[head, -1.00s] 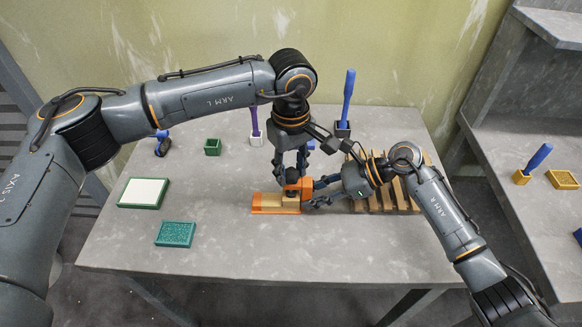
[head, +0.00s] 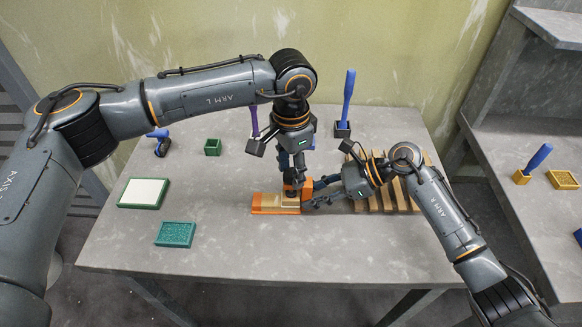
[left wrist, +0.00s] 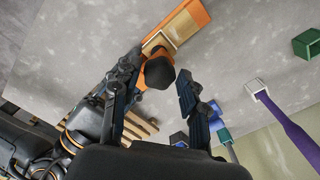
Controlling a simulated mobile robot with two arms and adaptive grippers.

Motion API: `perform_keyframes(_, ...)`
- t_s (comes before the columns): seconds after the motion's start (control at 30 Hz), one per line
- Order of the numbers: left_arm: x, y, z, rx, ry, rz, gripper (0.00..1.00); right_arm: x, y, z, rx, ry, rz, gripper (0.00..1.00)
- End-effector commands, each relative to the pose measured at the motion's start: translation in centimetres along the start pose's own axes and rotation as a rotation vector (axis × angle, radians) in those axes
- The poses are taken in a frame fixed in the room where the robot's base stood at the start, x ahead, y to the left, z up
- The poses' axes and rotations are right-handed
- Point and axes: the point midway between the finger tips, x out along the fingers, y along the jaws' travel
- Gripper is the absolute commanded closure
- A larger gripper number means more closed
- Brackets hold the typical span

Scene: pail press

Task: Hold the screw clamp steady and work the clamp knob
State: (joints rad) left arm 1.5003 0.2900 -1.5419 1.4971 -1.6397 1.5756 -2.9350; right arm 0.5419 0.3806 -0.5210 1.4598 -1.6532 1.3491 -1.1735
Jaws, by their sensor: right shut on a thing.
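The orange screw clamp (head: 258,204) lies on the grey table near its middle, with a pale wooden block (head: 288,205) in it. It also shows in the left wrist view (left wrist: 193,20). The dark clamp knob (left wrist: 158,73) is clear there, on top of the clamp. My left gripper (head: 292,186) points down over the knob. Its fingers stand on either side of the knob, open, with a visible gap on the right side in the left wrist view. My right gripper (head: 308,194) is shut on the clamp's right end, partly hiding it.
A slatted wooden rack (head: 402,199) lies right of the clamp, under my right arm. A green-framed white pad (head: 143,191) and a teal tray (head: 175,234) lie left. A green cup (head: 212,147) and a blue-handled tool (head: 348,95) stand behind. The table front is clear.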

Motion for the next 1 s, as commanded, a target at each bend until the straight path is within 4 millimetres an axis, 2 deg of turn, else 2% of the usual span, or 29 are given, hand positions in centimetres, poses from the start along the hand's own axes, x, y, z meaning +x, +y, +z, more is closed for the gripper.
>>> perform_keyframes(0.33, -0.1, 0.0, 0.0, -0.003, 0.0, 0.0, 0.38, 0.0, 0.0, 0.0, 0.0, 0.0, 0.0, 1.0)
perform_keyframes(0.47, -0.9, 0.0, -0.1, -0.003, 0.001, -0.002, 0.38, 0.0, 0.0, 0.0, 0.0, 0.0, 0.0, 1.0)
perform_keyframes(0.57, -2.4, 0.0, -0.1, -0.003, 0.003, -0.001, 0.38, 0.0, 0.0, 0.0, 0.0, 0.0, 0.0, 1.0)
perform_keyframes(0.8, -7.6, -0.1, -0.1, -0.004, 0.002, -0.002, 0.38, 0.0, 0.0, 0.0, 0.0, 0.0, 0.0, 1.0)
perform_keyframes(1.0, -10.8, 0.0, -0.1, -0.003, 0.0, -0.001, 0.38, 0.0, 0.0, 0.0, 0.0, 0.0, 0.0, 1.0)
